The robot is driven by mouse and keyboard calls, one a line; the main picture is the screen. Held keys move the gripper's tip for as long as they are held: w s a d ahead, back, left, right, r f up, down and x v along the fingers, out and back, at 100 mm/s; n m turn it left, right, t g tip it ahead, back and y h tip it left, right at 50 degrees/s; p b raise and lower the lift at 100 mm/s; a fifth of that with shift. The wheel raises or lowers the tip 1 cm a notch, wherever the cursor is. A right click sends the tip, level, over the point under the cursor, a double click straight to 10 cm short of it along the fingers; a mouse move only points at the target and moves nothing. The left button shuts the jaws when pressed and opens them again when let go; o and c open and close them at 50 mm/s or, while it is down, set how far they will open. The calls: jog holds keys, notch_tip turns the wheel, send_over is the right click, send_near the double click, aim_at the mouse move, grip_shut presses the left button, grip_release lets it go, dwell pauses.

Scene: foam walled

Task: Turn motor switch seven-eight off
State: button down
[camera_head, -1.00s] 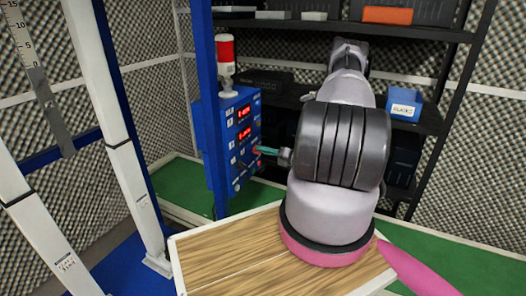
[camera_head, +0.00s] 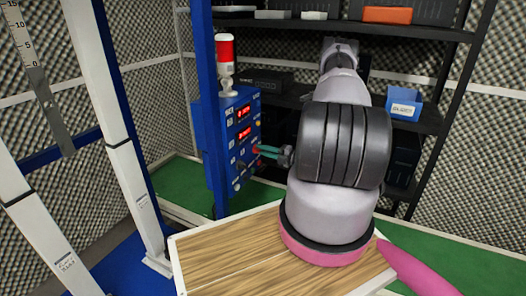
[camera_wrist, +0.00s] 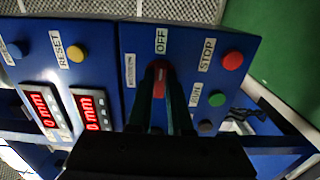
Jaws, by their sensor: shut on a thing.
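The blue control box (camera_head: 240,140) stands left of my arm, with two red displays. My gripper (camera_head: 258,149) reaches its face from the right. In the wrist view, the two dark green fingers of my gripper (camera_wrist: 165,82) are on either side of a red rotary switch (camera_wrist: 161,72), closed on it. An OFF label (camera_wrist: 161,41) is beyond the switch, and a small white label (camera_wrist: 130,70) lies to its left, too blurred to read fully. The fingers partly hide the switch, so I cannot tell its exact setting.
A red STOP button (camera_wrist: 232,60) and a green RUN button (camera_wrist: 217,98) sit right of the switch. A yellow RESET button (camera_wrist: 76,53) is to the left. A red and white beacon (camera_head: 225,62) tops the box. A blue post (camera_head: 208,110) stands beside it.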

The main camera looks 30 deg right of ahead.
jog(key=shift+d, duration=0.1)
dwell(0.3)
jog(key=c, duration=0.8)
grip_release()
jog(key=shift+c, duration=0.2)
jog(key=v, duration=1)
jog(key=shift+s+d, duration=0.25)
jog(key=shift+s, duration=0.1)
